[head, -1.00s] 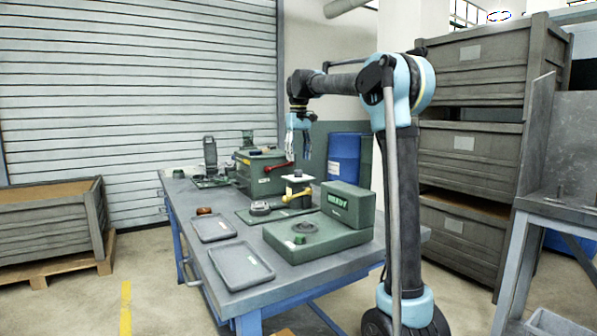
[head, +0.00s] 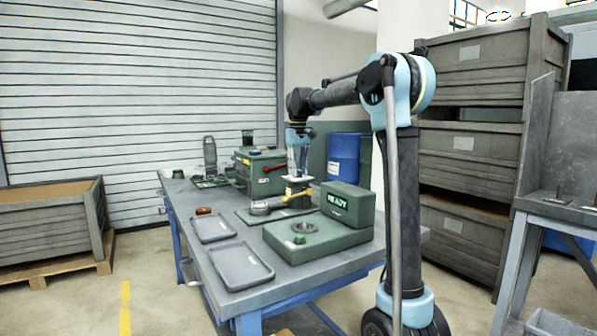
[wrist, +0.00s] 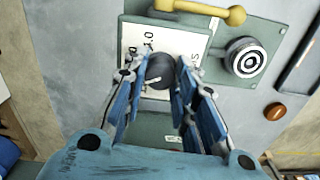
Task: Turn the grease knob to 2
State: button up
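The grease knob (wrist: 160,72) is dark and round with a pale pointer line, on a white plate (wrist: 135,40) with printed numbers, partly hidden by my fingers. The legible print includes a "0"; I cannot tell which mark the pointer meets. My gripper (wrist: 166,62) points down at the knob, one finger on each side. The fingers stand apart, and I cannot tell whether either touches the knob. In the head view my gripper (head: 298,172) is low over the white plate (head: 297,181), and the knob is hidden there.
A yellow handle (wrist: 200,10) lies close beyond the plate, and a round ringed part (wrist: 246,57) sits to its right. A green machine with a READY display (head: 345,203) stands in front, a green box with a red lever (head: 262,172) behind. Two grey trays (head: 240,266) lie at left.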

jog(key=shift+d+m, duration=0.1)
jog(key=shift+m, duration=0.9)
jog(key=o, duration=1.1)
notch_tip(320, 180, up, 12)
jog(key=shift+w+f, duration=0.1)
jog(key=shift+w, duration=0.05)
